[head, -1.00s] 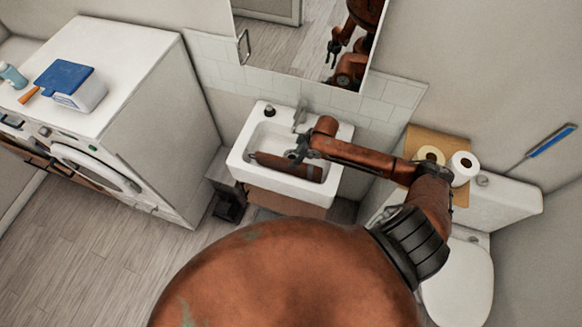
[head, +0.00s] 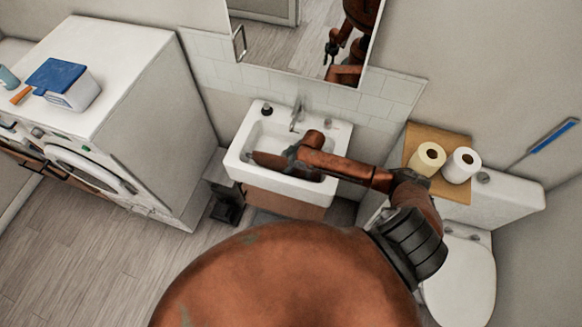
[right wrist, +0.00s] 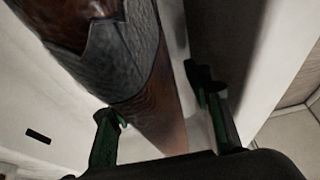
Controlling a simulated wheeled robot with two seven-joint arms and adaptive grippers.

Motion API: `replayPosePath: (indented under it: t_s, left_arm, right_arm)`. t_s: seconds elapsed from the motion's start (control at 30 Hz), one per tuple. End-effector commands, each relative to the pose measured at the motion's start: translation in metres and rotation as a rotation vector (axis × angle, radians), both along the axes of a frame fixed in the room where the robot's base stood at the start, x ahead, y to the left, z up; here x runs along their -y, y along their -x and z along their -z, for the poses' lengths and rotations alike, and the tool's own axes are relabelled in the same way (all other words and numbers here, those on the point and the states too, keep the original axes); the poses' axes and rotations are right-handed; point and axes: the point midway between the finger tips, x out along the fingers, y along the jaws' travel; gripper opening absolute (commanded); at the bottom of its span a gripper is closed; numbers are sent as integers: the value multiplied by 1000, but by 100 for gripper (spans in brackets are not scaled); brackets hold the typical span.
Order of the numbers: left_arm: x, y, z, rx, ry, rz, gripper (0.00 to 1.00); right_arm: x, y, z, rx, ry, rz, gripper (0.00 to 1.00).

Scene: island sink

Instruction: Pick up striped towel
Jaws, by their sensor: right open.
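A long brown and grey banded thing, which looks like the striped towel (head: 266,160), lies in the white sink (head: 238,165). My right arm reaches in from the right and hides part of it. My right gripper (head: 291,154) is low over the basin at the towel. In the right wrist view, the towel (right wrist: 118,62) runs down between the two green-dark fingers of my open right gripper (right wrist: 160,118). I cannot tell whether either finger touches it. My left gripper is not seen directly.
A faucet (head: 297,116) stands at the sink's back edge and a dark-topped bottle (head: 266,109) at its back left corner. Two paper rolls (head: 460,164) sit on a wooden board (head: 455,140) over the toilet tank. A washing machine (head: 150,120) stands left.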

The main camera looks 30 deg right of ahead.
Motion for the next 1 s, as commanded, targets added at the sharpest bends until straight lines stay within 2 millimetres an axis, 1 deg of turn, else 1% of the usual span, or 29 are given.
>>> replayPosePath:
  t_s: [0.07, 0.27, 0.9, 0.93, 1.0]
  left_arm:
    - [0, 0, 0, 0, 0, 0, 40]
    - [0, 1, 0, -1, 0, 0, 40]
    - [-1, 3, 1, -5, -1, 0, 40]
    - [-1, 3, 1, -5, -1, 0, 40]
    - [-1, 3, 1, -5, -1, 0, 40]
  right_arm:
    - [-1, -1, 3, 1, 0, -1, 46]
    - [-1, -1, 3, 1, 0, -1, 46]
    - [-1, -1, 3, 1, -1, 0, 2]
    - [-1, -1, 3, 1, -1, 0, 0]
    - [-1, -1, 3, 1, 0, -1, 0]
